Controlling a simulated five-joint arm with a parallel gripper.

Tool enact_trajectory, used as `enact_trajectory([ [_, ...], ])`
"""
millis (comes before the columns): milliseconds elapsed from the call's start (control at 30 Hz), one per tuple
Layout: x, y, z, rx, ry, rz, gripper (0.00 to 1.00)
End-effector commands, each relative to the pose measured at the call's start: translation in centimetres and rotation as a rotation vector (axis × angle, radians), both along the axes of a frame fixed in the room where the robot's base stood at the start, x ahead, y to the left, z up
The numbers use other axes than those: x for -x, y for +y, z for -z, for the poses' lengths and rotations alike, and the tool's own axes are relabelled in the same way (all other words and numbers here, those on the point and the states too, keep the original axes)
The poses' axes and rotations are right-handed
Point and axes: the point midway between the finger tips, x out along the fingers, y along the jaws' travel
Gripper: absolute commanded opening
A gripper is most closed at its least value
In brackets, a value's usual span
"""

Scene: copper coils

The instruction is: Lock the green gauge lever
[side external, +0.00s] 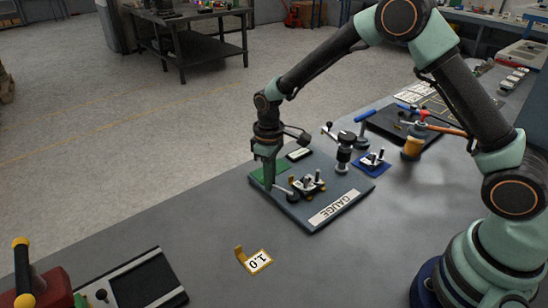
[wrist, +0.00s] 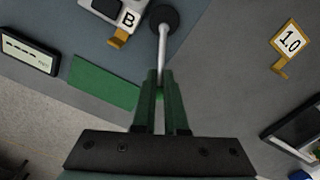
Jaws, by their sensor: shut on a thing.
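My gripper (wrist: 160,84) has its dark green fingers closed around a thin metal rod, the lever (wrist: 163,46), in the wrist view. A round black part (wrist: 164,17) is at the far end of the rod. A flat green patch (wrist: 104,82) lies to the left of the fingers; it also shows on the grey gauge board (side external: 290,210) in the side view. There my gripper (side external: 269,188) points down at the patch's right side, beside the small metal and black fixture (side external: 307,186). The fingers hide the held end of the rod.
A tag marked 1.0 (side external: 258,262) lies on the bench in front of the board. A black-knobbed post (side external: 344,150) and a blue-based fixture (side external: 374,162) stand behind and right. A black tray (side external: 148,284) is at front left.

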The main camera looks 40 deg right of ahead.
Motion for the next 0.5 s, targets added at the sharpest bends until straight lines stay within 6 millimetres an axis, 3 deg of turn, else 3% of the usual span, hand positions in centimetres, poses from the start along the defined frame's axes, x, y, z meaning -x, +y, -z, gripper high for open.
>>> enact_trajectory([
  [33, -0.7, 0.7, -0.5, -0.006, -0.031, -0.046, 0.0],
  [500, 1.1, 2.7, -0.5, -0.005, -0.036, -0.496, 0.0],
])
